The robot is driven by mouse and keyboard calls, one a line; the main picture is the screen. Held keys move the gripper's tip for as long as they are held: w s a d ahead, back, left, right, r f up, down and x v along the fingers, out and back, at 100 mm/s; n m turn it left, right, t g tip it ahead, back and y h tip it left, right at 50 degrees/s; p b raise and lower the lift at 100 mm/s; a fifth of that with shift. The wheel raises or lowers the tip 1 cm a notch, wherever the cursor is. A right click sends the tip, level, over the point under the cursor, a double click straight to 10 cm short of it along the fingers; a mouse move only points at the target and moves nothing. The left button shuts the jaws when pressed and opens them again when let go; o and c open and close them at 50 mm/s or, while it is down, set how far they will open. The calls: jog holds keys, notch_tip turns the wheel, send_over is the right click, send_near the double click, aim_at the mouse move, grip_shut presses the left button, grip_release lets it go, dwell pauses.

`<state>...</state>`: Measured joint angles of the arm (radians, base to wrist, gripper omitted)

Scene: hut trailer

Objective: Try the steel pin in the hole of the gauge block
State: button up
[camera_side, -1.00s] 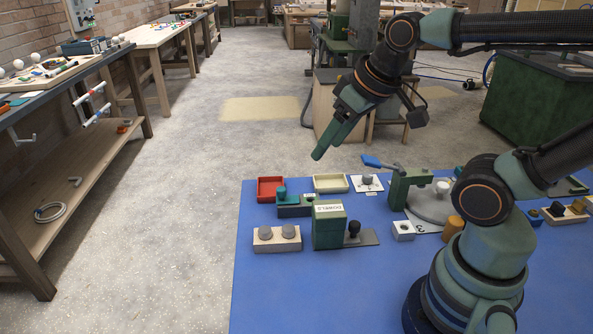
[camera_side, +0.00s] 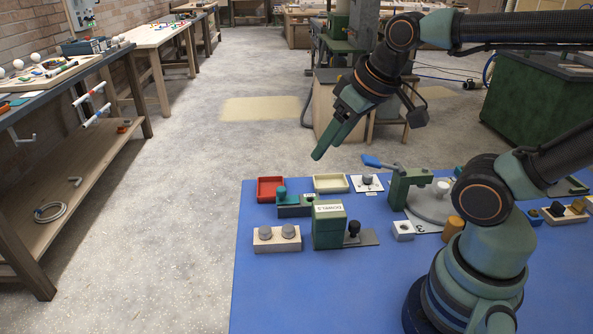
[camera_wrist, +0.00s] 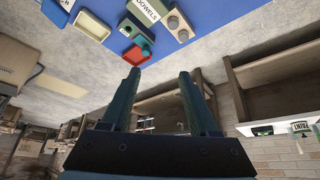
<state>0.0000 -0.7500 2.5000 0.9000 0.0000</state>
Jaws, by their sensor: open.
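My gripper (camera_side: 326,146) is open and empty, high above the floor beyond the blue table's far edge. Its two fingers (camera_wrist: 160,82) stand apart in the wrist view with nothing between them. A small pale grey block (camera_side: 403,231) with a dark round opening on top sits on the blue table, left of my arm's base; it looks like the gauge block. A short grey round piece (camera_side: 367,179) stands on a white square near the far edge. I cannot tell whether it is the steel pin, and no other pin is clear.
The blue table (camera_side: 290,300) is bare at front left. A green DOWELS box (camera_side: 328,227), a block with two grey knobs (camera_side: 277,239), a red tray (camera_side: 268,188) and a cream tray (camera_side: 330,183) stand at left. A green fixture (camera_side: 405,188) with a blue-tipped lever rises mid-table.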

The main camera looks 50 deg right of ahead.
jog(key=shift+o, duration=0.8)
